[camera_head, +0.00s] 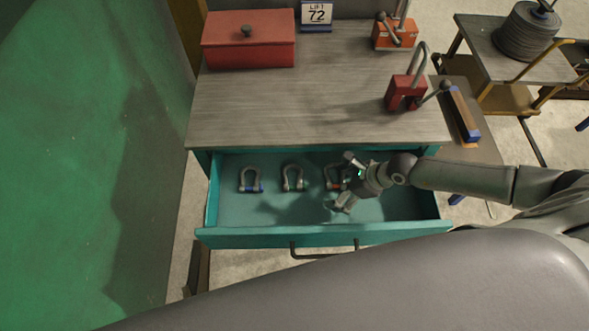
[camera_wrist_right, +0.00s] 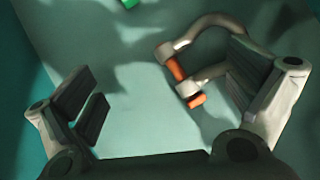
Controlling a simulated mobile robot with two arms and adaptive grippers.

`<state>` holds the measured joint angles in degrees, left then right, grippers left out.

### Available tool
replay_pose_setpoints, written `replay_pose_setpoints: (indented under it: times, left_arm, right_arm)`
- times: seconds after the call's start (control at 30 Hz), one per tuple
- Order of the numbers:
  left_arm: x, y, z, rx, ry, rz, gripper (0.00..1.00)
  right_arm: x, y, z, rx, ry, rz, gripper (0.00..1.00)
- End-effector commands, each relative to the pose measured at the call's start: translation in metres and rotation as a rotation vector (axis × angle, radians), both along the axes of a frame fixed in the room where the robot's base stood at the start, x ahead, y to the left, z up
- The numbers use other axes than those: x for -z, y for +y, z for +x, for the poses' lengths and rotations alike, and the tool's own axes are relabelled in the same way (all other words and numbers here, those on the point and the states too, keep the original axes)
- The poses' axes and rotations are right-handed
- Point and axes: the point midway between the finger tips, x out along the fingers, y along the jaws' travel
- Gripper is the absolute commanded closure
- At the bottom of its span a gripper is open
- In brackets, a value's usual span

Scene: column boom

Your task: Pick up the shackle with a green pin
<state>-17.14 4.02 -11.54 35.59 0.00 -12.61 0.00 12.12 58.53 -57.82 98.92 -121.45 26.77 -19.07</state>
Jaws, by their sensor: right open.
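Shackles lie in a row in the open teal drawer (camera_head: 275,215). The left shackle (camera_head: 242,178) has a blue pin. The middle shackle (camera_head: 286,178) has a pin whose colour is hard to make out in the head view. A small green piece (camera_wrist_right: 130,3), probably a pin end, is cut off at the wrist view's top edge. The right shackle (camera_head: 328,172) has an orange pin, clear in the wrist view (camera_wrist_right: 195,100). My right gripper (camera_head: 345,182) is open and empty over the drawer, beside the orange-pinned shackle; one finger partly hides its bow in the wrist view. My left gripper is not in view.
The drawer's front wall (camera_head: 325,236) and sides surround the shackles. A trolley (camera_head: 487,55) stands at the right. The drawer's left front floor is clear.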

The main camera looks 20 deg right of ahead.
Motion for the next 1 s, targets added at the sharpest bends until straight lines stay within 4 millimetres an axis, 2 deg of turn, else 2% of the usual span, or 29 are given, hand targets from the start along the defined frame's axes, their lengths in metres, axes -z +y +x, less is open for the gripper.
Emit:
replay_pose_setpoints:
  times: [0.13,0.4,0.67,0.93,1.0]
  left_arm:
    - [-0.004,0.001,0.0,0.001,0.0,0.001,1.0]
    - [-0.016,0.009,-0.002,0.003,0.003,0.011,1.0]
    - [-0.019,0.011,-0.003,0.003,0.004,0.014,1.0]
    - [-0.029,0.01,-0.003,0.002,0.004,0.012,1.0]
    - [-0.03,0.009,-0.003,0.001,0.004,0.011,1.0]
  right_arm:
    - [0.001,0.004,0.004,-0.01,0.005,-0.015,0.0]
    - [0.0,0.04,0.032,-0.008,0.006,-0.014,0.0]
    - [0.002,0.055,0.044,-0.007,0.008,-0.014,0.0]
    - [0.0,0.091,0.072,-0.009,0.006,-0.013,0.0]
    - [0.005,0.093,0.074,-0.007,0.01,-0.015,0.0]
